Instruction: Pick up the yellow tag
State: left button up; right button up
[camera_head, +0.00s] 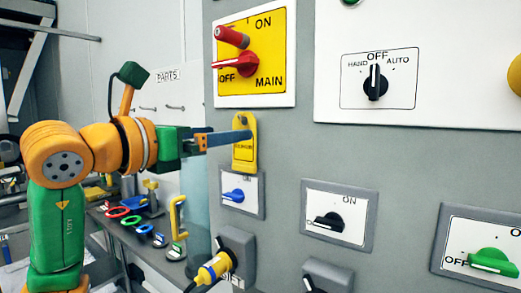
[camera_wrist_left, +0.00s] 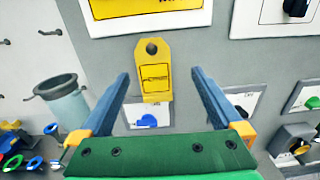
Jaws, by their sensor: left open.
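The yellow tag (camera_head: 244,158) is upright against the grey panel, below the main switch and just above the blue switch. In the left wrist view the tag (camera_wrist_left: 153,62) shows a hole near its top and a dark-framed label. My left gripper (camera_head: 247,135) reaches in from the left, and one finger crosses in front of the tag's upper part in the head view. In the left wrist view my left gripper (camera_wrist_left: 161,73) is open, with the tag seen between its two blue fingers and nothing held. What holds the tag up is not clear. My right gripper is not in view.
A red main switch (camera_head: 236,64) on a yellow plate juts out above the tag. The blue switch (camera_head: 234,195) sits below it, and a yellow plug (camera_head: 212,269) sticks out lower down. A bench (camera_head: 150,235) with several coloured parts stands at left.

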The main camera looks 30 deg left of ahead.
aim_at(243, 127)
pick_arm(q)
jog(key=shift+y, duration=0.3)
jog(key=w+p, duration=0.2)
jog(key=w, duration=0.1)
jog(key=w+r+p, duration=0.1)
jog(key=w, duration=0.1)
jog(key=shift+w+a, duration=0.25)
jog(key=shift+w+f, duration=0.2)
jog(key=shift+w, duration=0.15)
jog(key=shift+s, duration=0.1)
jog(key=shift+s, duration=0.2)
jog(key=c, duration=0.7)
jog(key=shift+w, duration=0.15)
jog(key=c, duration=0.6)
jog(key=shift+r, duration=0.1)
